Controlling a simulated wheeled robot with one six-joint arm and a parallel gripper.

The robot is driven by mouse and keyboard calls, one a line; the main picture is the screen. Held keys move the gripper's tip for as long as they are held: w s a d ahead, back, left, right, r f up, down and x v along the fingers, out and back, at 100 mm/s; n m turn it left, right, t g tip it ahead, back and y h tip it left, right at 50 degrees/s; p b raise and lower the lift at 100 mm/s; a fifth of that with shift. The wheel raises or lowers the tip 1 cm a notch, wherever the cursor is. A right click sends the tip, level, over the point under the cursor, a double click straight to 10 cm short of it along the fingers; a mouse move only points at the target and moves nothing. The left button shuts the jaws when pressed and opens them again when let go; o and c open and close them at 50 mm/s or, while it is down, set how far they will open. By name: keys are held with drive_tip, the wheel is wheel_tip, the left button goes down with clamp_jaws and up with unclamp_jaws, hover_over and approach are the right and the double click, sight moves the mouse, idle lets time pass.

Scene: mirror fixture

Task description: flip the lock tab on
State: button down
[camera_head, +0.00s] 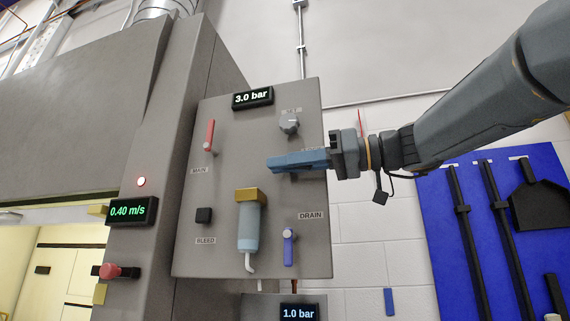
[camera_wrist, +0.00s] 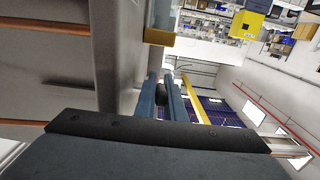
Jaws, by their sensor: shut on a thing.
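The grey panel (camera_head: 215,250) carries several controls. My gripper (camera_head: 270,163) reaches in from the right, its blue fingers lying across the panel below the grey SET knob (camera_head: 289,124). A label behind the fingers is mostly covered, and the lock tab is hidden there in the head view. In the wrist view my gripper (camera_wrist: 162,82) is shut on a small dark rounded piece (camera_wrist: 161,96) between its fingers. This piece sits where the lock tab would be, but its on or off position cannot be told.
The red MAIN lever (camera_head: 210,136) points up. The filter bowl with a brass top (camera_head: 250,195) hangs below the fingers. The black BLEED knob (camera_head: 204,215) and blue DRAIN lever (camera_head: 289,247) are lower. A blue tool board (camera_head: 430,200) stands at right.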

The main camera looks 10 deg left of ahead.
drive_tip(key=shift+h, duration=1.6)
drive_tip(key=c, duration=2.1)
unclamp_jaws()
drive_tip(key=shift+d, duration=0.1)
drive_tip(key=b+v, duration=0.1)
drive_tip(key=v, duration=0.6)
drive_tip(key=shift+d+r, duration=0.1)
drive_tip(key=shift+d, duration=0.25)
